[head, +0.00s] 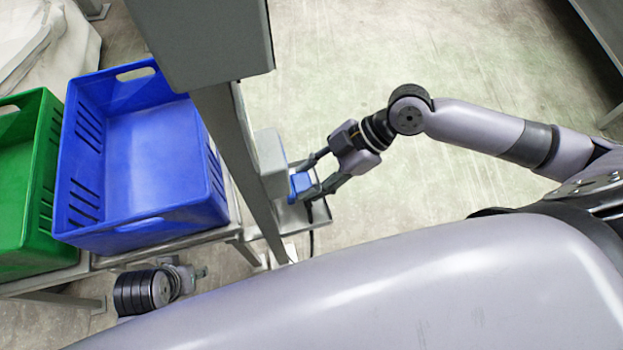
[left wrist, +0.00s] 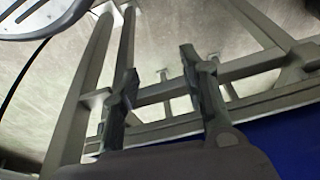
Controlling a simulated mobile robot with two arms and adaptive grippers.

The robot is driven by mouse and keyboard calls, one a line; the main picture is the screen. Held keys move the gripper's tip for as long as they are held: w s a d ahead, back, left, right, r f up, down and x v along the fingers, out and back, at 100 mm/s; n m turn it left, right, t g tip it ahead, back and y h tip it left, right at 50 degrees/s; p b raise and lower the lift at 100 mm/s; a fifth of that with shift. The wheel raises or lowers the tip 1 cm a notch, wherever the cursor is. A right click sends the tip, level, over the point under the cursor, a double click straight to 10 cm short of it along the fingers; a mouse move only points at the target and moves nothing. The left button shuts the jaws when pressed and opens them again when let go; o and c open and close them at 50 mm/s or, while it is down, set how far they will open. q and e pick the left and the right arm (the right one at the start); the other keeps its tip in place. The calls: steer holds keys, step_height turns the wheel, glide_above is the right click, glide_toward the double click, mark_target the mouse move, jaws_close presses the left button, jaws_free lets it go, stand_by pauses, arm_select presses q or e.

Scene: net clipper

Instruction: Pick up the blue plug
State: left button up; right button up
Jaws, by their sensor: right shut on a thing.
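The blue plug (head: 301,184) is at the side of a grey box (head: 271,162) by the metal post in the head view. My right gripper (head: 307,178) is shut on the plug, one finger on each side. I cannot tell whether the plug still touches the box. My left gripper (head: 198,272) shows small and low in the head view, below the blue crate. In the left wrist view its two fingers (left wrist: 158,65) stand apart with nothing between them.
An empty blue crate (head: 150,139) and a green crate (head: 42,170) stand on a metal frame at left. A grey metal post (head: 226,125) rises beside the grey box. A dark cable (head: 311,241) hangs below the plug. The floor (head: 340,60) at upper right is clear.

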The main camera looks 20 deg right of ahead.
arm_select(q)
step_height(320, 180, down, 6)
steer(key=p, duration=0.1)
steer(key=shift+f, duration=0.15)
arm_select(e)
steer(key=d, duration=1.8)
steer(key=shift+s, duration=0.45)
arm_select(q)
steer(key=shift+d, duration=0.1)
